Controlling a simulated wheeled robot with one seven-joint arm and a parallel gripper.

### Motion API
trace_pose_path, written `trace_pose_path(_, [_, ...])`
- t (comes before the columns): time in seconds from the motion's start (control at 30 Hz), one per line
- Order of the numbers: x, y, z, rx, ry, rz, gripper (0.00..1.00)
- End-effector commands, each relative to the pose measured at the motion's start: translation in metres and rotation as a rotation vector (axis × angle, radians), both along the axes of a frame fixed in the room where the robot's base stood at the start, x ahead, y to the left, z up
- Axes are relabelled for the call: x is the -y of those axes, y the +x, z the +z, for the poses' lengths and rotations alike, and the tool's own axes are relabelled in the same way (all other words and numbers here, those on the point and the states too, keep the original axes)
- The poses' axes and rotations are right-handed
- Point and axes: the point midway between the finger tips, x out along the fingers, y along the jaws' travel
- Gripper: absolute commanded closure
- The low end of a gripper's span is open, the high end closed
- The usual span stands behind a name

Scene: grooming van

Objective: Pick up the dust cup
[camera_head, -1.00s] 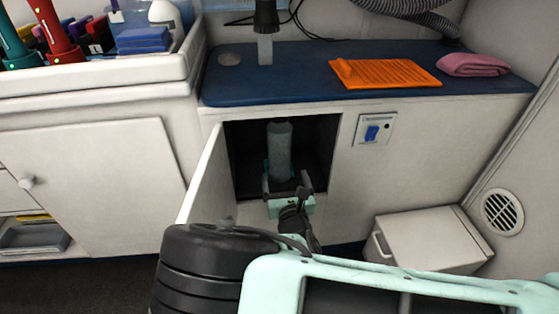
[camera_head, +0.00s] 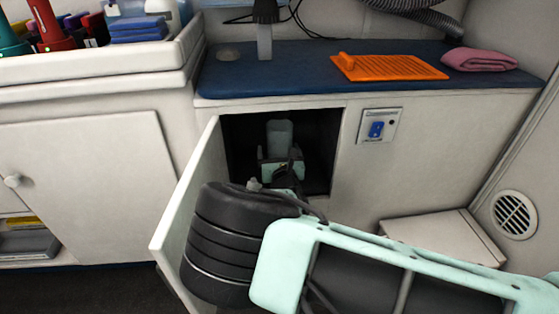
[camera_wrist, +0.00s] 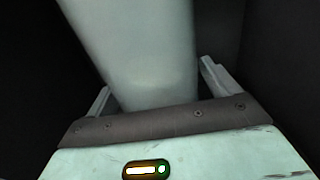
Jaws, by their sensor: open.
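The dust cup (camera_head: 279,135) is a grey, translucent-looking cylinder standing upright inside the dark open compartment under the blue counter. In the wrist view the dust cup (camera_wrist: 140,50) fills the upper middle, close to my gripper. My gripper (camera_head: 281,163) reaches into the compartment in front of the cup. In the wrist view its two fingers (camera_wrist: 158,85) are spread, one on each side of the cup's lower part. The jaws are open. Whether either finger touches the cup cannot be told. The cup's base is hidden behind my gripper.
The compartment's door (camera_head: 190,210) hangs open at the left, close beside my arm. The dark compartment walls (camera_head: 322,145) are near on both sides. A white box (camera_head: 445,233) stands on the floor at right. An orange mat (camera_head: 390,68) and a pink towel (camera_head: 478,60) lie on the counter.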

Motion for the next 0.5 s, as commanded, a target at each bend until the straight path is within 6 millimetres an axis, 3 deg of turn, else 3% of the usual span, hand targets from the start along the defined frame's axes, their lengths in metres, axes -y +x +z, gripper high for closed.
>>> trace_pose_path(0.17, [0.0000, 0.0003, 0.0006, 0.000, -0.001, 0.000, 0.12])
trace_pose_path(0.37, [0.0000, 0.0000, 0.0005, 0.000, 0.000, 0.000, 0.61])
trace_pose_path(0.5, [0.0000, 0.0001, 0.0010, 0.001, 0.000, 0.000, 0.61])
